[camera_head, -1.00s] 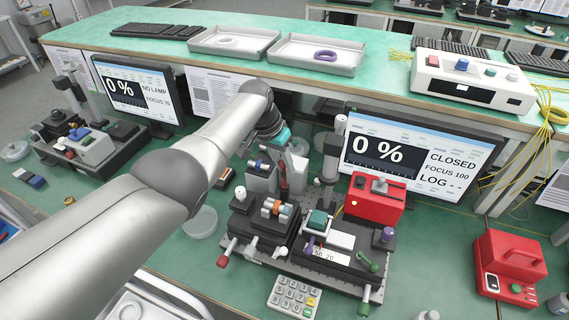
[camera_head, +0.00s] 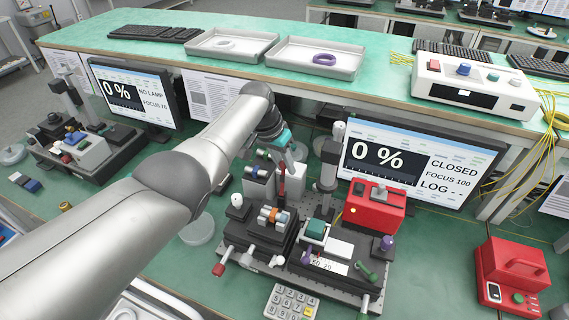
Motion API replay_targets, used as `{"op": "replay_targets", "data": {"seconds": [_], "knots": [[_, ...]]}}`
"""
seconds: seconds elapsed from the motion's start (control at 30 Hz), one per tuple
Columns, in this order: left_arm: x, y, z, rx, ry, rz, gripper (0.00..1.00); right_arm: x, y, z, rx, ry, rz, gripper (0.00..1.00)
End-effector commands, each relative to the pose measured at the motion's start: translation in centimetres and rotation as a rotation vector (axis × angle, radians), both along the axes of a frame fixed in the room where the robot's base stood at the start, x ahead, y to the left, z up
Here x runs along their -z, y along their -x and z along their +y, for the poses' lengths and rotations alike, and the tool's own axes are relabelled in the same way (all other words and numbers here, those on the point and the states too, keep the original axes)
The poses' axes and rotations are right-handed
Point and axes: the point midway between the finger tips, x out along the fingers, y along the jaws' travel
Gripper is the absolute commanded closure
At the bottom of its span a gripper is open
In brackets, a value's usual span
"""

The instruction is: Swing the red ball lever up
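My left arm comes in from the lower left, and its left gripper (camera_head: 292,160) hangs over the back of the optical stage (camera_head: 240,256), beyond a teal band at the wrist. Its fingers are small and partly hidden, so I cannot tell whether they are open. A slim dark-red upright piece (camera_head: 282,180) shows just below the gripper; I cannot tell whether they touch. A red ball-like knob (camera_head: 218,269) sits on a short rod at the stage's front left, well away from the gripper. My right gripper is not in view.
A monitor (camera_head: 400,163) behind the stage reads 0 % and CLOSED. A red box (camera_head: 374,211) stands on the stage's right rear. A keypad (camera_head: 290,303) lies in front, and a red case (camera_head: 512,270) stands at the right. Green bench top is clear between stage and case.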

Motion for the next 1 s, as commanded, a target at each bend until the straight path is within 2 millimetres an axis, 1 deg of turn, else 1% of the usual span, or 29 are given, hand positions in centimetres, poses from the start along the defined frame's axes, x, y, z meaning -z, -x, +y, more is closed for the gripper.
{"op": "replay_targets", "data": {"seconds": [0.03, 0.2, 0.3, 0.53, 0.67, 0.77, 0.9, 1.0], "knots": [[-0.2, -0.2, 0.0, -0.001, 0.002, -0.009, 0.69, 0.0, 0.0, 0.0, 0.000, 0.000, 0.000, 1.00], [-0.1, -0.1, 0.0, -0.001, 0.001, -0.005, 0.50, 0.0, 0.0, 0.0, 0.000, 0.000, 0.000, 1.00], [-0.1, -0.1, 0.0, -0.001, 0.000, -0.004, 0.41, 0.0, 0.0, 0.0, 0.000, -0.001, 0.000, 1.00], [-0.1, 0.0, 0.1, -0.001, 0.000, -0.001, 0.41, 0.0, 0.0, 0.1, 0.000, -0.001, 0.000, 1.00], [-0.5, 0.0, 0.2, -0.001, -0.001, 0.000, 0.41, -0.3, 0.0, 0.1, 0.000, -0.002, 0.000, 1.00], [-1.3, 0.1, 0.4, -0.001, 0.000, -0.002, 0.41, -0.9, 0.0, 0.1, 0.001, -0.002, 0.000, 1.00], [-3.0, 0.4, 0.8, -0.001, -0.001, -0.003, 0.41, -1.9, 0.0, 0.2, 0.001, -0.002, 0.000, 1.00], [-4.4, 0.5, 1.1, -0.001, 0.000, -0.004, 0.41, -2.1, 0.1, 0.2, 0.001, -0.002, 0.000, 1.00]]}}
